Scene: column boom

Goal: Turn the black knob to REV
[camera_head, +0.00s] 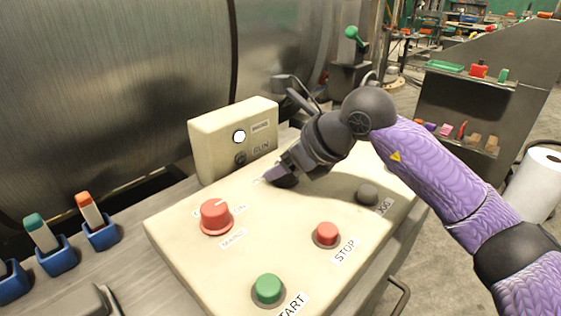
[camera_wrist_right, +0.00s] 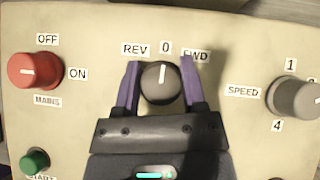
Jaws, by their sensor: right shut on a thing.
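The black knob (camera_wrist_right: 160,84) sits on the cream panel (camera_wrist_right: 90,110), with its white pointer line toward the 0 label (camera_wrist_right: 166,47). The REV label (camera_wrist_right: 135,49) is left of 0, and the FWD label (camera_wrist_right: 194,56) is to the right, partly covered by a finger. My right gripper (camera_wrist_right: 162,70) has one purple finger on each side of the knob and is shut on it. In the head view my right gripper (camera_head: 281,178) is down at the panel's far part and hides most of the knob. My left gripper is not in view.
The red MAINS knob (camera_wrist_right: 36,71) is left of the black knob, the grey SPEED knob (camera_wrist_right: 297,97) right. The red STOP button (camera_head: 327,234), green START button (camera_head: 268,288) and dark button (camera_head: 367,193) are nearer. A cream box (camera_head: 215,140) stands behind.

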